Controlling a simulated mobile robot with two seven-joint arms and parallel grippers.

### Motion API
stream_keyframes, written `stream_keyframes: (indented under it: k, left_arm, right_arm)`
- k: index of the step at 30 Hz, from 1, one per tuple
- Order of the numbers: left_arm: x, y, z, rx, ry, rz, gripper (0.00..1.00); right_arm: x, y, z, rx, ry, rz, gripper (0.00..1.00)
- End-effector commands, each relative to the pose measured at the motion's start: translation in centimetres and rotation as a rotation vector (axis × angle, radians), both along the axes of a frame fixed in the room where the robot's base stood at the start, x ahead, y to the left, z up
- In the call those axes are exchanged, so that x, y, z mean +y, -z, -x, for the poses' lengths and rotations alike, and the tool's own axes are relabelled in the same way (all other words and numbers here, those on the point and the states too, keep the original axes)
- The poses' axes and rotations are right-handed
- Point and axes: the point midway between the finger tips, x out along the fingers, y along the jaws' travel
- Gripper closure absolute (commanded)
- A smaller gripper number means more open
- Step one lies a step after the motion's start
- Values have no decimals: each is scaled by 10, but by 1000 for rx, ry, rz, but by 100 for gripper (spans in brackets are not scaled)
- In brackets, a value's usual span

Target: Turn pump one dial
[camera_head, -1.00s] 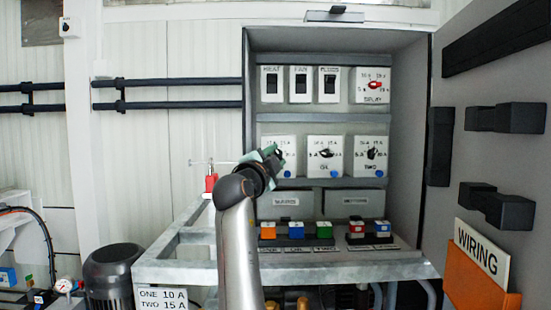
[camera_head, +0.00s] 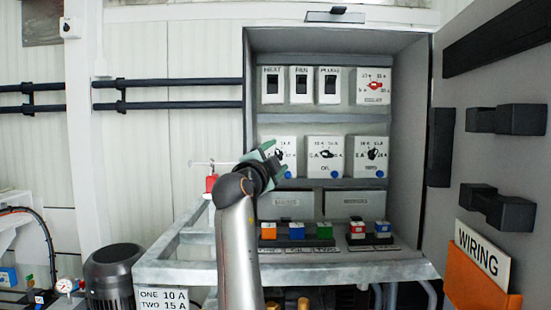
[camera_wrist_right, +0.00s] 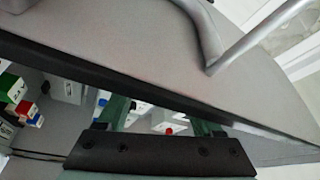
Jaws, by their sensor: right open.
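The pump one dial seems to be on the left white box (camera_head: 288,142) in the middle row of the cabinet. Its lettering is partly covered by my gripper, and only a dark bit of its knob shows. My right gripper (camera_head: 268,161), with green fingers, is in front of the left side of this box. I cannot tell if it touches the dial. In the right wrist view my right gripper (camera_wrist_right: 160,118) is open, with part of a white box and a red spot showing between and behind its fingers. My left gripper is not in view.
The OIL box (camera_head: 324,170) and the TWO box (camera_head: 360,169) stand right of it. A box with a red dial (camera_head: 373,86) sits above. Coloured blocks (camera_head: 297,231) line the bench below. A sign (camera_head: 163,300) reads ONE 10 A, TWO 15 A. The cabinet's side walls bound the space.

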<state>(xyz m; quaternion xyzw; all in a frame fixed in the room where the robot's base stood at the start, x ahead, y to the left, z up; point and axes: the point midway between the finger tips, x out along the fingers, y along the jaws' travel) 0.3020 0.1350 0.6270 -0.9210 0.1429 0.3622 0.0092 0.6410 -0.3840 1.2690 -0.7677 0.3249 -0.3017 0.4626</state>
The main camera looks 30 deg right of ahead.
Motion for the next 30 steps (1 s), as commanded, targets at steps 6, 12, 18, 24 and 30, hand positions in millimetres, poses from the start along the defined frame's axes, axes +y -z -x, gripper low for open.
stream_keyframes:
  k: [6,12,18,24,30]
  left_arm:
    - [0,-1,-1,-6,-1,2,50]
    - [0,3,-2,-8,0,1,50]
    - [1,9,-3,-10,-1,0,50]
    - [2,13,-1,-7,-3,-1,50]
    - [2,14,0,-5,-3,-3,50]
  right_arm:
    - [3,1,2,0,0,0,32]
    - [25,8,18,-1,-3,-1,32]
    - [61,15,46,0,-3,-2,32]
    - [86,19,67,0,2,2,32]
    - [96,20,76,0,1,0,32]
